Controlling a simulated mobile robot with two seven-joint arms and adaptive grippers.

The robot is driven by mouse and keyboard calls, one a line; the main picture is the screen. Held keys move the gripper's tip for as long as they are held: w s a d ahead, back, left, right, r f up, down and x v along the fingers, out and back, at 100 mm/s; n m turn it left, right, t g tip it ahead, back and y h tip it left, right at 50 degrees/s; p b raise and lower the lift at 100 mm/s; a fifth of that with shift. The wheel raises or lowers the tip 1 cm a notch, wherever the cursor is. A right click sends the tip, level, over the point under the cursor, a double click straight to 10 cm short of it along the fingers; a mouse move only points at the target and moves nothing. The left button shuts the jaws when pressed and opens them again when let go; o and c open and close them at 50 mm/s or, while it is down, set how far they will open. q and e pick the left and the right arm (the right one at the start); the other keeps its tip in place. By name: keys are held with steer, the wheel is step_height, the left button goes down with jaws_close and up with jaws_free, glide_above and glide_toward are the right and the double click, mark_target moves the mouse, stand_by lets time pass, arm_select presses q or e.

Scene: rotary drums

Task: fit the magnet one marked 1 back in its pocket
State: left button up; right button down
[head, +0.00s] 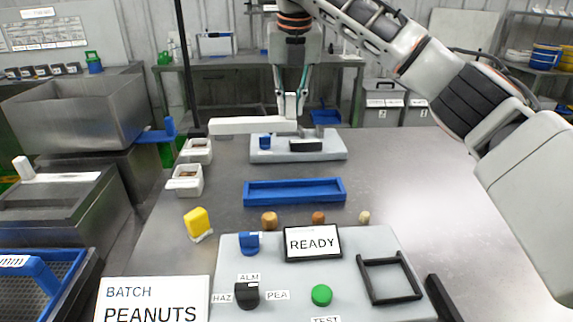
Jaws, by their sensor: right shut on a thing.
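My right gripper (291,112) points down over the far part of the steel table. Its fingers are shut at the right end of a long pale bar (245,125), which reaches out level to the left. The bar is held above the table. I can read no mark 1 on it, so I cannot tell for sure that it is the magnet. I cannot make out which recess is the pocket. My left gripper is not in view.
A blue tray (294,197) lies mid-table. Nearer are a grey panel (280,275) with a READY display (313,242), knobs and a green button (321,295). Two white holders (188,181) and a yellow block (197,221) line the left edge.

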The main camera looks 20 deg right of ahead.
mark_target(291, 131)
step_height(291, 131, down, 9)
steer(key=b, duration=0.2)
steer(key=shift+w+r+b, duration=0.1)
steer(key=shift+r+b, duration=0.1)
steer(key=shift+b, duration=0.2)
steer(key=shift+f, duration=0.4)
step_height(291, 131, down, 4)
steer(key=shift+b, duration=1.1)
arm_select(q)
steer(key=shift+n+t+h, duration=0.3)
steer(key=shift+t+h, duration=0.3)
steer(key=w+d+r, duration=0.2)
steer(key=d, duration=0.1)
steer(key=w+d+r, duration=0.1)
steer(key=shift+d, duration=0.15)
